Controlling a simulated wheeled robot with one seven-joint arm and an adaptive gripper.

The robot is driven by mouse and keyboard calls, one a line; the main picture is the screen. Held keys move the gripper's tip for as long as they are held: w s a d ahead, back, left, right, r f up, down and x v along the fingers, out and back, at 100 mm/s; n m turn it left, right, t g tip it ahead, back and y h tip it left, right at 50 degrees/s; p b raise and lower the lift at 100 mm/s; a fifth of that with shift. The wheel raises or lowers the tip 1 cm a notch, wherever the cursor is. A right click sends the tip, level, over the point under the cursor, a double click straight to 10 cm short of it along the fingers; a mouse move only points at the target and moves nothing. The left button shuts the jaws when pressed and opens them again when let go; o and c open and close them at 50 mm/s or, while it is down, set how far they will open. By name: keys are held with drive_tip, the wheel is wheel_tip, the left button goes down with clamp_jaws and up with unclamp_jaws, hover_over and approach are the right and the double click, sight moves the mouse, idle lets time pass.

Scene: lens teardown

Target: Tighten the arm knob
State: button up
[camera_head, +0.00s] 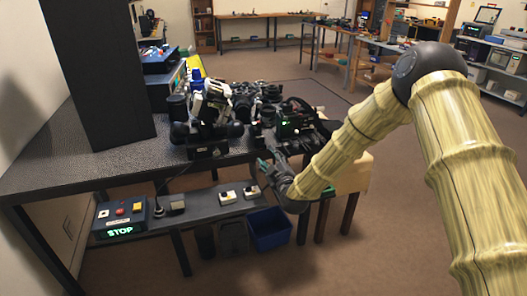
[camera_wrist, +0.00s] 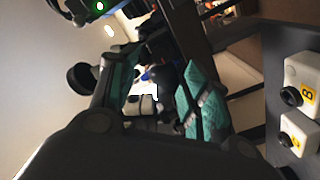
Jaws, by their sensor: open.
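My gripper (camera_head: 268,170) is open at the front edge of the workbench, low and beside the dark equipment on it. Its teal-padded fingers show apart in the wrist view (camera_wrist: 160,80). I cannot tell for sure which part is the arm knob. A round black knob-like part (camera_wrist: 85,78) shows just left of the left finger in the wrist view, apart from the pads. A pale cylindrical part (camera_wrist: 148,106) shows beyond the gap between the fingers; I see no contact. The black and white equipment (camera_head: 212,105) stands on the bench, its details small and dark.
Two white boxes with black knobs (camera_head: 227,197) (camera_head: 251,192) stand on the lower shelf (camera_head: 205,208), close to my gripper. A control box (camera_head: 120,218) reading STOP is at left. A blue bin (camera_head: 269,230) is below. A tall black panel (camera_head: 95,70) rises at left.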

sight(263, 148)
drive_tip(key=shift+x, duration=3.45)
drive_tip(key=shift+f, duration=0.1)
drive_tip(key=c, duration=1.1)
